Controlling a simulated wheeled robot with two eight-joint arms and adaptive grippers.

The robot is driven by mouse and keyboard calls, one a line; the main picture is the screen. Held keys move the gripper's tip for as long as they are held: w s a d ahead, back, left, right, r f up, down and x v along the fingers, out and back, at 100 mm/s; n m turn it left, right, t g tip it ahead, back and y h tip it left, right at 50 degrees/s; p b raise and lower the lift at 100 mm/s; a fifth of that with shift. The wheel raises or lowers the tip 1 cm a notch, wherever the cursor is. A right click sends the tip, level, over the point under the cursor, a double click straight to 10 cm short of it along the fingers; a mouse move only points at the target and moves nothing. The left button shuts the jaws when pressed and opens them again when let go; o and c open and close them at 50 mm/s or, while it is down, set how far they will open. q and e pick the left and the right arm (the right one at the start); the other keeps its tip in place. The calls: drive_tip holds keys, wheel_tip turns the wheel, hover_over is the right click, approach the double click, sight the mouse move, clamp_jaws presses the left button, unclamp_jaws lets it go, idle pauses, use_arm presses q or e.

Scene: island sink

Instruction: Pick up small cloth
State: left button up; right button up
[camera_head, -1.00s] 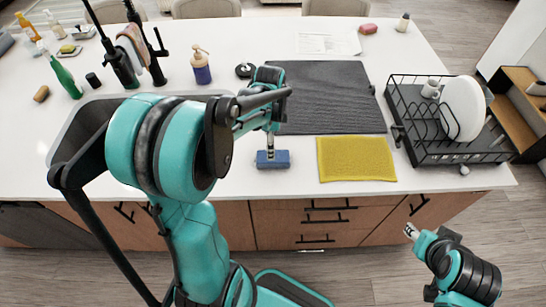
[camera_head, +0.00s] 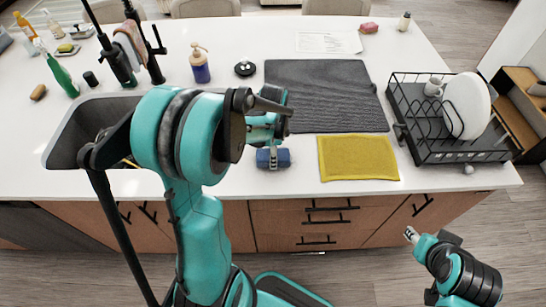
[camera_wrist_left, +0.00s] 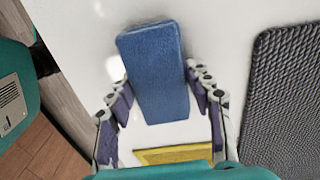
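A small blue cloth or sponge-like block (camera_head: 284,158) lies at the counter's front, left of a flat yellow cloth (camera_head: 357,158). My left gripper (camera_head: 273,155) is right over the blue piece. In the left wrist view, the blue piece (camera_wrist_left: 158,75) sits between the fingers of the left gripper (camera_wrist_left: 158,72), one close along each side. I cannot tell whether they press on it. An edge of the yellow cloth (camera_wrist_left: 172,154) shows beyond. My right gripper (camera_head: 411,233) hangs low in front of the cabinets, away from the counter, too small to read.
A dark ribbed mat (camera_head: 330,95) lies behind the yellow cloth. A black dish rack (camera_head: 440,140) with a plate stands at the right. The sink (camera_head: 75,140) is at the left, with a soap bottle (camera_head: 200,68) behind it. Bare counter surrounds the blue piece.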

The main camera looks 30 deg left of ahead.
use_arm(q)
drive_tip(key=shift+c, duration=0.6)
drive_tip(key=shift+r+p, duration=0.3)
drive_tip(key=shift+r, duration=0.3)
wheel_tip(320, 180, up, 3)
drive_tip(key=shift+f+p, duration=0.1)
drive_tip(key=shift+p, duration=0.45)
drive_tip(key=d+r+p, duration=0.2)
drive_tip(key=d+r, duration=0.5)
drive_tip(key=d, duration=0.4)
drive_tip(key=shift+d+p, duration=0.3)
drive_tip(key=shift+d, duration=0.05)
